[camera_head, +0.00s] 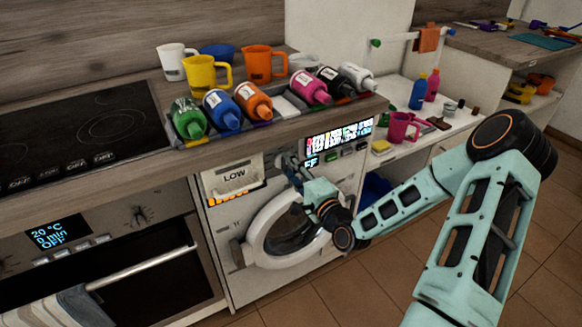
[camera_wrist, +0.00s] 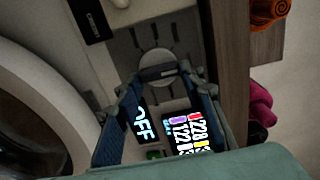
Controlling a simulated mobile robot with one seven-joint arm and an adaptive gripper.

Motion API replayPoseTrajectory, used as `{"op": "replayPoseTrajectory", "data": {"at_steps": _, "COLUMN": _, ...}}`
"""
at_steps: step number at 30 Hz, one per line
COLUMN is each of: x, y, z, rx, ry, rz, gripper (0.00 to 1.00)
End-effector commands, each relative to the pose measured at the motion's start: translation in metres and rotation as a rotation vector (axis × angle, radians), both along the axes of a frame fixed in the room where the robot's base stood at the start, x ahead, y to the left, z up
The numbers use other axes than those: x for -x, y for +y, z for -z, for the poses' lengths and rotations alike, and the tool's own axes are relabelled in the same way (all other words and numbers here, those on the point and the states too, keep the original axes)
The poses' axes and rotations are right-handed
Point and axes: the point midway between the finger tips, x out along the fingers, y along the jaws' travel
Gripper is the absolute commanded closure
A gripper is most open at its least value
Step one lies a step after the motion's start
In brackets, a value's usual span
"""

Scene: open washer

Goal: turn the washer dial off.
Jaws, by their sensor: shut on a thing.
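The washer (camera_head: 228,222) stands under the counter with its round white door (camera_head: 262,228) at the front. My gripper (camera_head: 293,168) reaches the washer's control panel from the right, between the drawer marked LOW and the lit display (camera_head: 340,138). In the wrist view my gripper (camera_wrist: 162,82) has its blue-padded fingers on either side of the round silver dial (camera_wrist: 156,62) and is shut on it. Dark marks radiate around the dial. The display (camera_wrist: 142,122) reads OFF there, beside rows of numbers.
Several bottles, including a green one (camera_head: 187,118), lie along the counter edge above the panel. Mugs, including a yellow one (camera_head: 206,74), stand behind them. An oven (camera_head: 110,250) is at left. A pink mug (camera_head: 403,127) is on the shelf at right.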

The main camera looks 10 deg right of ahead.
Motion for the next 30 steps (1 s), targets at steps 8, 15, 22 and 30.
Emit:
{"op": "replayPoseTrajectory", "data": {"at_steps": 8, "x": 0.000, "y": 0.000, "z": 0.001, "rx": -0.003, "ry": 0.002, "rz": -0.001, "gripper": 0.88}}
{"op": "replayPoseTrajectory", "data": {"at_steps": 15, "x": 0.000, "y": 0.000, "z": 0.001, "rx": -0.002, "ry": 0.002, "rz": 0.000, "gripper": 0.49}}
{"op": "replayPoseTrajectory", "data": {"at_steps": 22, "x": 0.000, "y": 0.000, "z": 0.000, "rx": -0.002, "ry": 0.001, "rz": 0.000, "gripper": 0.46}}
{"op": "replayPoseTrajectory", "data": {"at_steps": 30, "x": 0.020, "y": -0.008, "z": 0.001, "rx": -0.002, "ry": 0.003, "rz": 0.002, "gripper": 0.46}}
